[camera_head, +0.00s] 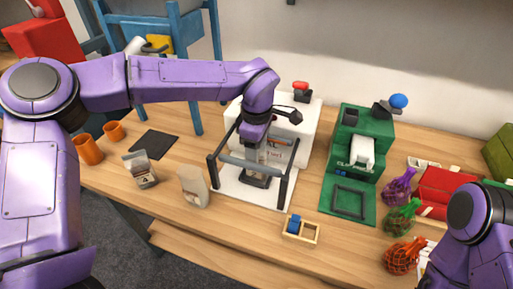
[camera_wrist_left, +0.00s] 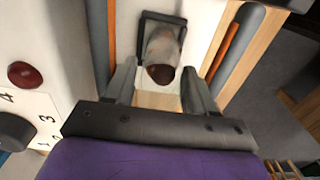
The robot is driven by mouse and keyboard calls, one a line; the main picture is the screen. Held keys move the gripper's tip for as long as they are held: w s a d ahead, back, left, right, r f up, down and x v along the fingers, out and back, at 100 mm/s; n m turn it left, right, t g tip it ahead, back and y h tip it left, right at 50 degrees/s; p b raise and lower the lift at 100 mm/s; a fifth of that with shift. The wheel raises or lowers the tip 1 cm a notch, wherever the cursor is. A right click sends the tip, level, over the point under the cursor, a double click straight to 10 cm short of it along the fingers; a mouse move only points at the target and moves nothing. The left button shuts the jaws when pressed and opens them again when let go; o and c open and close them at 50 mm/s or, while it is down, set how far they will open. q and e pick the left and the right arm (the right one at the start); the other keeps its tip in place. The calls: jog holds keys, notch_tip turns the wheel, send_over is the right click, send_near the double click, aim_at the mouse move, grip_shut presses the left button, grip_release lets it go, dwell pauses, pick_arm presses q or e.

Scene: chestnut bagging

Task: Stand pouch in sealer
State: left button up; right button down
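The sealer (camera_head: 307,112) is a white machine with a red knob, a pale base plate and a dark bar frame. My left gripper (camera_head: 259,168) reaches down into that frame from above. In the left wrist view a pale pouch (camera_wrist_left: 161,48) with a dark brown opening stands in a black rectangular holder (camera_wrist_left: 148,24) on the base plate. The left fingers (camera_wrist_left: 159,92) are spread apart, with gaps between them and the pouch. The pouch is mostly hidden by the gripper in the head view. My right arm shows at lower right; its gripper is out of view.
Two other pouches, one with a dark label (camera_head: 141,169) and one plain (camera_head: 193,187), stand left of the sealer. Orange cups (camera_head: 88,149) and a black mat (camera_head: 154,144) are further left. A green machine (camera_head: 350,160), a small wooden box (camera_head: 301,231) and net bags (camera_head: 403,217) are to the right.

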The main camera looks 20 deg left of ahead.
pick_arm(q)
jog(key=shift+r, duration=0.1)
notch_tip(320, 180, up, 12)
jog(key=shift+p, duration=0.3)
dwell(1.2)
